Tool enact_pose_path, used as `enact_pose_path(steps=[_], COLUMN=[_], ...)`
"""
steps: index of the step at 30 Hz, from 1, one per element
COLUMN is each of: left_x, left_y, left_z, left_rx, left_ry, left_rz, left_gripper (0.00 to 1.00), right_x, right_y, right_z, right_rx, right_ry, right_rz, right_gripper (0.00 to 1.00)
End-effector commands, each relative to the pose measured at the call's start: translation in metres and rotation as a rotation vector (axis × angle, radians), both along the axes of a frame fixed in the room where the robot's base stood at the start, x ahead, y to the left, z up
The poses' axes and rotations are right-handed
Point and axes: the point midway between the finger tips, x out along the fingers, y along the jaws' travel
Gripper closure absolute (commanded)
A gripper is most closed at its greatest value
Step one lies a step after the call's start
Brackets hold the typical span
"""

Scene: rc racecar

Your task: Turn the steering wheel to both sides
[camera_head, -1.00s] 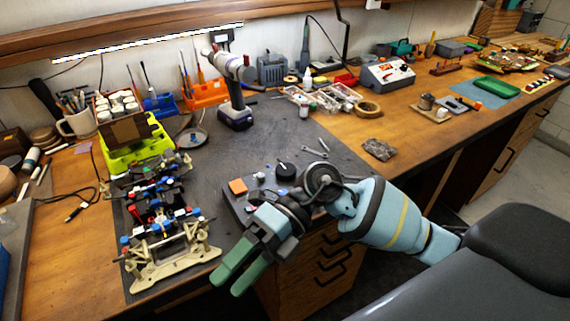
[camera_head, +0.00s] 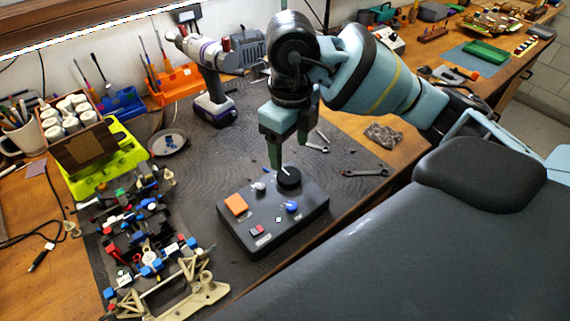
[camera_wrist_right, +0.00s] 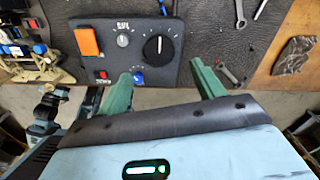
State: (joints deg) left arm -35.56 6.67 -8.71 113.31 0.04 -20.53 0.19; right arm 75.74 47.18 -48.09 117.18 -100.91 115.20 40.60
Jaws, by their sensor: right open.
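A dark control box (camera_head: 262,238) lies on the mat near the table's front edge. On it is a large round black knob (camera_head: 289,179) with a white pointer line, the only wheel-like part I see; it also shows in the right wrist view (camera_wrist_right: 158,48). The box also carries an orange button (camera_head: 236,204), a blue knob (camera_head: 292,207) and a small grey knob (camera_head: 259,188). My right gripper (camera_head: 288,151) points down just above the black knob, open and empty. In the right wrist view its green fingers (camera_wrist_right: 160,70) are spread apart. My left gripper is out of view.
A partly built racecar chassis (camera_head: 150,252) lies left of the box. A cordless drill (camera_head: 212,95) stands behind. Wrenches (camera_head: 366,171) and a grey rock-like piece (camera_head: 382,136) lie to the right. The mat between drill and box is mostly clear.

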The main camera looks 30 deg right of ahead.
Motion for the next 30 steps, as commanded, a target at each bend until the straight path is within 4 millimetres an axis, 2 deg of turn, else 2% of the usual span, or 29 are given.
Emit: enact_pose_path(steps=[6, 15, 21, 28, 30], left_x=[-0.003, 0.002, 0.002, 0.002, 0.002], left_y=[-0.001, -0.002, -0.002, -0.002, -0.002], left_z=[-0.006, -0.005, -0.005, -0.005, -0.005], left_rx=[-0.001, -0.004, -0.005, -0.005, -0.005], left_ry=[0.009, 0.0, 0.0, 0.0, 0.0], left_rz=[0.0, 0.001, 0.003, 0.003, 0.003], left_gripper=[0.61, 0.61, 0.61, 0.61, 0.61], right_x=[-0.001, -0.001, 0.0, 0.0, 0.0], right_y=[0.001, 0.001, 0.001, 0.001, 0.001], right_z=[-0.029, -0.067, -0.076, -0.077, -0.077], right_rx=[0.003, 0.002, 0.003, 0.003, 0.003], right_ry=[0.009, 0.004, 0.001, 0.001, 0.001], right_rz=[0.002, 0.001, 0.002, 0.002, 0.002], right_gripper=[0.33, 0.33, 0.33, 0.33, 0.4])
